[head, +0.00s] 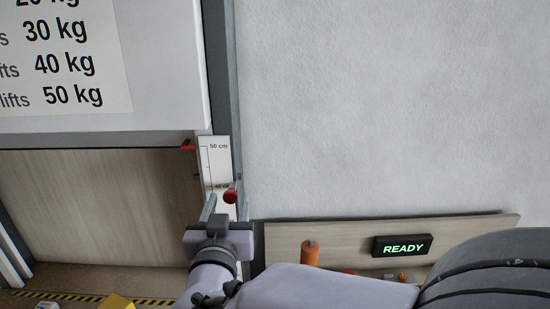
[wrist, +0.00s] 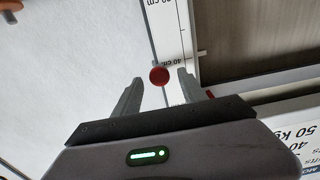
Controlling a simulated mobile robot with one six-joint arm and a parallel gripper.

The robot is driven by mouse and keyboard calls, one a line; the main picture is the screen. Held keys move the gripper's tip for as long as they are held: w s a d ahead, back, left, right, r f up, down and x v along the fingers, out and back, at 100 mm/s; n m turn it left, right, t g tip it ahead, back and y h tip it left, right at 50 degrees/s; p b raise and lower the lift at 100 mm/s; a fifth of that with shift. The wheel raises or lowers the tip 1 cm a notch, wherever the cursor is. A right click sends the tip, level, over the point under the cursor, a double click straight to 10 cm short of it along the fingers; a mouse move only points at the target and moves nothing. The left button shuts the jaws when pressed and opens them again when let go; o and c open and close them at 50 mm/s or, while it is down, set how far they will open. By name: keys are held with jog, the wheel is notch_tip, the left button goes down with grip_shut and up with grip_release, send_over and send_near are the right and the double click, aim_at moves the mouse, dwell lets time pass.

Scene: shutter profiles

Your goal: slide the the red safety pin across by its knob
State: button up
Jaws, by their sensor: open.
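The red round knob of the safety pin (head: 230,196) stands at the scale strip near the 40 cm mark, beside the shutter's side rail. In the wrist view the knob (wrist: 159,76) appears between the two fingertips. The pin's shaft is hidden. My gripper (head: 226,202) is open, its fingers pointing at the strip with one to each side of the knob. In the wrist view my gripper (wrist: 160,82) shows gaps on both sides of the knob. I cannot tell whether the fingertips reach past it in depth.
The white scale strip (head: 216,165) runs up the rail, with a red pointer (head: 188,148) at the shutter's lower edge (head: 90,139). To the right, a wooden board (head: 340,233) carries a READY display (head: 402,246) and an orange handle (head: 310,253). The grey wall above it is clear.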

jog(key=shift+w, duration=0.65)
jog(key=shift+c, duration=0.2)
grip_shut()
dwell(0.8)
